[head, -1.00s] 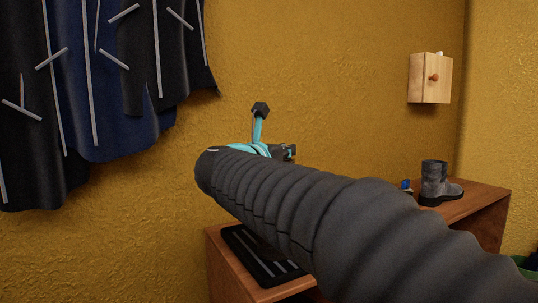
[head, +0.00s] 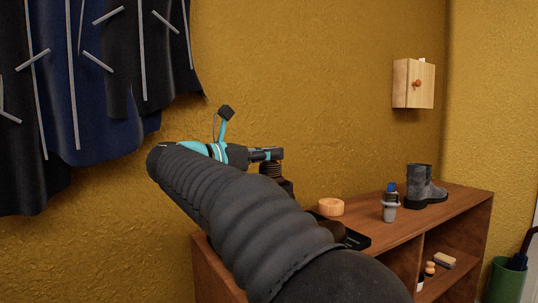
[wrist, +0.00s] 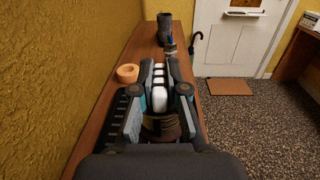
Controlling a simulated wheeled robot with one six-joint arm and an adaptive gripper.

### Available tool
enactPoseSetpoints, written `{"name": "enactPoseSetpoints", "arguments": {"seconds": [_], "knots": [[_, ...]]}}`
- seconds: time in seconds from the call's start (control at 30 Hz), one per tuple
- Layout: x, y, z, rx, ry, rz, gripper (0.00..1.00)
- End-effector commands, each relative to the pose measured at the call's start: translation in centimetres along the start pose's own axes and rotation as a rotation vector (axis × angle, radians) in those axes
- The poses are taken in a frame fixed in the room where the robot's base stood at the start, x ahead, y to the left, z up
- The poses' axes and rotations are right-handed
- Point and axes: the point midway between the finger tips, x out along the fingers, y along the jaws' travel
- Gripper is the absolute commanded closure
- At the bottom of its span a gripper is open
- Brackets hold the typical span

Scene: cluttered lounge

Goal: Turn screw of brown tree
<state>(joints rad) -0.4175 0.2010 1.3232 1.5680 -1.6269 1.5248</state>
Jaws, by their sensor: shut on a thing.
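My gripper (head: 281,154) reaches right from the turquoise-banded wrist, over the wooden shelf unit's top. It is shut on a dark brown ridged piece (head: 270,169), close under the fingers. In the wrist view my gripper (wrist: 160,72) points along the shelf top, with a brown ridged piece (wrist: 161,125) low between the fingers. I cannot tell which part of it is the screw. A rounded brown thing (head: 331,230) lies by the black ridged tray (head: 356,241), partly hidden by my arm.
The shelf top (head: 448,197) also holds a light wooden ring (head: 330,206), a grey bottle with a blue top (head: 390,206) and a grey boot (head: 424,187). A small cabinet (head: 413,83) hangs above. Dark clothes (head: 100,80) hang at left. A green bin (head: 507,280) stands at right.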

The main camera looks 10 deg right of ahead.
Motion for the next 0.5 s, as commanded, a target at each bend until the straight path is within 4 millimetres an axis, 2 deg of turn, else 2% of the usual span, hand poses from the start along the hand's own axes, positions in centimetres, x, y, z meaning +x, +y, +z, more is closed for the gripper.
{"name": "enactPoseSetpoints", "arguments": {"seconds": [0.3, 0.33, 0.4, 0.43, 0.5], "knots": [[0.04, -0.02, -0.08, -0.002, 0.0, -0.002, 1.0], [0.04, -0.02, -0.08, -0.002, 0.001, -0.002, 0.85], [0.03, -0.01, -0.08, -0.002, 0.0, -0.002, 0.67], [0.02, -0.01, -0.08, -0.002, 0.0, -0.002, 0.61], [-0.01, 0.01, -0.07, -0.001, 0.0, -0.001, 0.61]]}}
